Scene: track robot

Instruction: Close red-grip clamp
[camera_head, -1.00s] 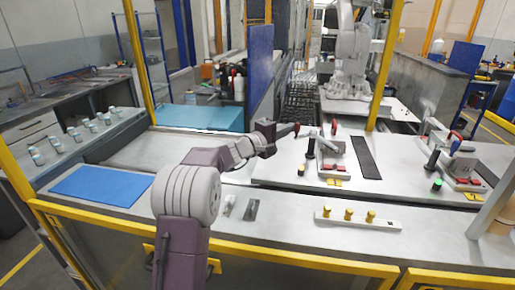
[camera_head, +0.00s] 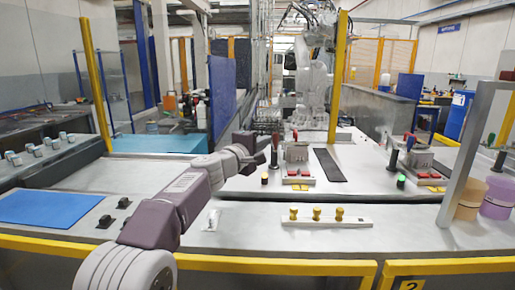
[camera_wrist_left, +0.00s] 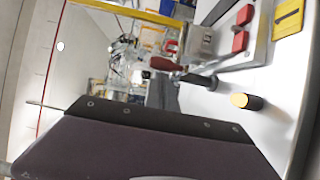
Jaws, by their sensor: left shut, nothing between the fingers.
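The nearer clamp (camera_head: 297,153) stands on the white worktop right of centre in the head view, with a grey block, red pads and an upright red grip. In the left wrist view a red grip (camera_wrist_left: 164,65) lies beside a black handle (camera_wrist_left: 200,80), just above my gripper's dark body. A second clamp (camera_head: 418,160) of similar form stands farther right. My left gripper (camera_head: 263,152) is shut and empty, just left of the nearer clamp and its black handle. Whether it touches the handle I cannot tell. My right gripper is out of view.
An orange-topped button (camera_head: 264,179) stands left of the nearer clamp and a green one (camera_head: 401,181) by the far clamp. A white bar (camera_head: 355,221) with yellow knobs lies in front. A blue mat (camera_head: 48,208) is at left, purple and tan tubs (camera_head: 497,198) at right.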

